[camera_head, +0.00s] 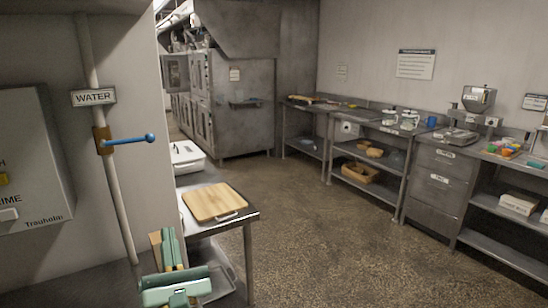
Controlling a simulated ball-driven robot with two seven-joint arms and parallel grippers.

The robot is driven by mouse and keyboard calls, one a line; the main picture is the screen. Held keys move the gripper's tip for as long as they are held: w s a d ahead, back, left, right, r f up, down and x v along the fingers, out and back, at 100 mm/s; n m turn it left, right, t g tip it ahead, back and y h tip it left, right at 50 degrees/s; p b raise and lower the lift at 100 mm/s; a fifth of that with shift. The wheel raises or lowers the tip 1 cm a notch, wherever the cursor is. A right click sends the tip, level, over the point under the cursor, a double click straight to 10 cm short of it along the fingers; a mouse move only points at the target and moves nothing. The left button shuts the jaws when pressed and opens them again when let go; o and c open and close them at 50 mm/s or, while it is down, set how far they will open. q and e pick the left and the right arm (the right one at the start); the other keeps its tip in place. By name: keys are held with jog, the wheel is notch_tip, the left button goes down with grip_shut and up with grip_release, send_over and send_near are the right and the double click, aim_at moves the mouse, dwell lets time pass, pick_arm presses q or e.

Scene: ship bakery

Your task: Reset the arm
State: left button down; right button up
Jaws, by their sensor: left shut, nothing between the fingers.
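My left gripper (165,250) shows at the bottom of the head view, left of the middle, as teal and tan parts. Its fingers are shut with nothing held. It appears in front of the left wall, beside the near edge of the steel table (206,228). The picture does not clearly show whether it touches the table. Most of the left arm is below the frame. My right gripper is not in view.
A pipe with a WATER sign (94,97) and a blue lever (130,139) runs down the left wall. A wooden board (214,202) and a white container (187,157) are on the table. Steel counters (437,155) line the right wall. The middle floor is clear.

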pick_arm(q)
jog(key=s+d+f+m+h, duration=0.1)
jog(key=d+f+m+h, duration=0.15)
jog(key=m+h, duration=0.6)
jog(key=s+d+f+m+h, duration=0.25)
jog(key=m+h, duration=0.25)
jog(key=m, duration=0.6)
jog(key=s+f+m+g, duration=0.6)
jog(key=f+m+g, duration=0.2)
jog(key=f+m, duration=0.5)
jog(key=s+a+f+m+g+y, duration=0.4)
jog(key=s+a+f+m+g, duration=0.15)
jog(key=s+a, duration=0.25)
jog(key=s+a+f+m+g+y, duration=0.4)
jog(key=s+a+m, duration=0.2)
jog(key=s+a, duration=0.15)
jog(key=s+d+f+g+h, duration=0.1)
jog(key=s+d+f, duration=0.15)
jog(key=f, duration=0.95)
jog(key=s+d+f+g+h, duration=0.2)
jog(key=s+f, duration=0.1)
jog(key=f, duration=0.8)
jog(key=s+f+n+g+h, duration=0.1)
jog(key=s+f+n+g, duration=0.1)
jog(key=s+f, duration=1.4)
jog(key=s+n, duration=0.1)
jog(key=s, duration=0.3)
jog(key=shift+n, duration=0.3)
